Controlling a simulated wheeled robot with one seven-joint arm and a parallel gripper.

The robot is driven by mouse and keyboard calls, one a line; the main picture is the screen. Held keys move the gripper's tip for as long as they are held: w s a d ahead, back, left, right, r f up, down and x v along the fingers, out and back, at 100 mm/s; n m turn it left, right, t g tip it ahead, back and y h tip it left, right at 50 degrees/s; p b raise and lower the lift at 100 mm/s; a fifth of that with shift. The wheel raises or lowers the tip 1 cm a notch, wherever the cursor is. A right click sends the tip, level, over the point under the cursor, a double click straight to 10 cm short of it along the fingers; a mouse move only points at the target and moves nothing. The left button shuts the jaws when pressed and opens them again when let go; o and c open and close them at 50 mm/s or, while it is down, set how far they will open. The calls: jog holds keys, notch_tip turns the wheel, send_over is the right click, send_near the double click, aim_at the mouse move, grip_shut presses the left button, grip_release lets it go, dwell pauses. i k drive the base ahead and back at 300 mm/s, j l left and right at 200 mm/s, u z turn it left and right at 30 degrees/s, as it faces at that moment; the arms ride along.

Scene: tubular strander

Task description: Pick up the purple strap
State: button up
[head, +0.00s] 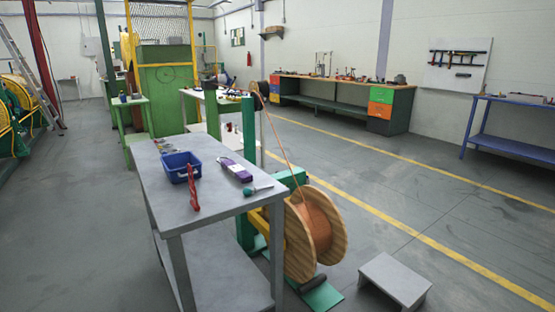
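A purple item with a pale patch on top, which looks like the purple strap (235,168), lies flat on the grey metal table (165,212). It lies right of a blue bin (178,168) and clear of it. No gripper of mine shows in the head view, so its place and state are not shown.
A wooden cable reel (300,240) on a green and yellow stand is close on the right. A grey step (394,278) stands on the floor. Floor left is clear.

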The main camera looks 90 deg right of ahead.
aim_at(238, 172)
jog(key=k+l, duration=0.15)
jog(key=l, duration=0.2)
jog(key=k+l+z, duration=0.1)
jog(key=l, duration=0.3)
jog(key=k+l+z, duration=0.1)
jog(key=k+l, duration=0.3)
jog(key=l, duration=0.35)
jog(key=k+l+z, duration=0.1)
jog(key=l, duration=0.3)
jog(key=k+l, duration=0.2)
jog(key=l, duration=0.2)
jog(key=k+l+z, duration=0.1)
jog(key=l, duration=0.3)
jog(key=i+l, duration=0.15)
jog(key=l, duration=0.2)
jog(key=i+l+z, duration=0.1)
jog(key=l, duration=0.2)
jog(key=i, duration=0.05)
